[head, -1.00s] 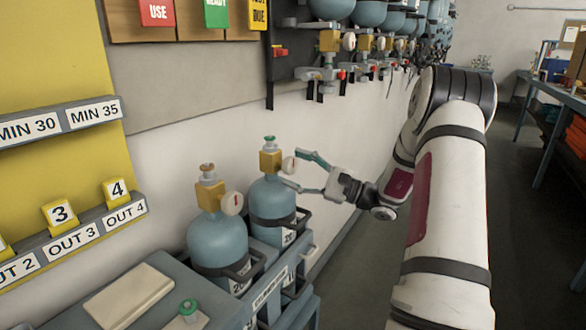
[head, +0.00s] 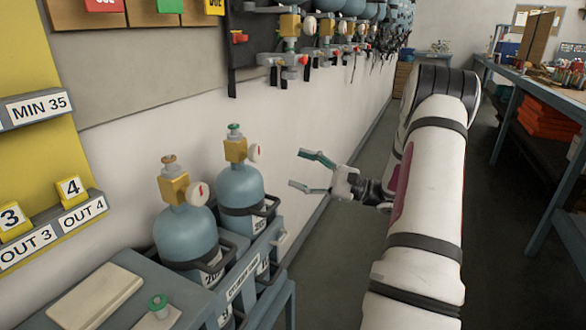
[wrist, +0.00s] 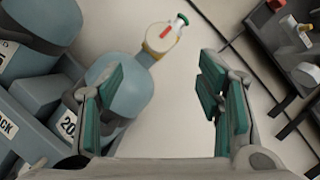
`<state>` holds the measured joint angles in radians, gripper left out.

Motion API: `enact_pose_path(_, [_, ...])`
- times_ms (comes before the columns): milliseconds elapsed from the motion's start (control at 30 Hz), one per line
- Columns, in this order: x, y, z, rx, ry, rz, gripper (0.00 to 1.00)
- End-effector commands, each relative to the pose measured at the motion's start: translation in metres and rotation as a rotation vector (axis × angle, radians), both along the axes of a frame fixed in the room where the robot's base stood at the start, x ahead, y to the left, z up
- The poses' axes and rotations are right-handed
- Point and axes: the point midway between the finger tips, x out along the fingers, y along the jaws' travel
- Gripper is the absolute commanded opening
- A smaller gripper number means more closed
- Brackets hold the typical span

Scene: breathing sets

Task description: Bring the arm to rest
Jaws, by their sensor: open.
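My gripper (head: 306,172) is open and empty in the head view, with its fingers pointing left toward the cylinders. It is apart from the nearer-to-it blue cylinder (head: 238,186), which has a yellow valve block, a round gauge and a green knob. In the wrist view, the green-padded fingers of my gripper (wrist: 160,100) stand wide apart. A blue cylinder (wrist: 122,88) shows behind the left finger, its gauge end pointing up between the fingers. A second blue cylinder (head: 186,235) with a tan knob stands to the left. Both stand upright in the cylinder rack (head: 240,284).
Several cylinders hang on a dark wall rack (head: 250,50) at the back. A grey bench (head: 130,270) at lower left holds a pale pad (head: 95,300) and a green knob (head: 158,302). A workbench (head: 530,95) stands at right. The floor (head: 340,250) beside the rack is clear.

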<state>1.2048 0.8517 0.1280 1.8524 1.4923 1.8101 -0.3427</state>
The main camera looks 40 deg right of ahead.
Motion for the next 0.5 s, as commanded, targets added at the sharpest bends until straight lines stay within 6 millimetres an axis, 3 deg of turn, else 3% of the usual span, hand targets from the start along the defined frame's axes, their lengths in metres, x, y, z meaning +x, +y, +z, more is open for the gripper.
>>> enact_pose_path(333, [0.002, 0.005, 0.003, -0.008, 0.004, 0.014, 0.6])
enact_pose_path(433, [0.007, 0.03, 0.013, -0.045, 0.027, 0.078, 0.6])
enact_pose_path(500, [0.01, 0.06, 0.024, -0.096, 0.058, 0.158, 0.6])
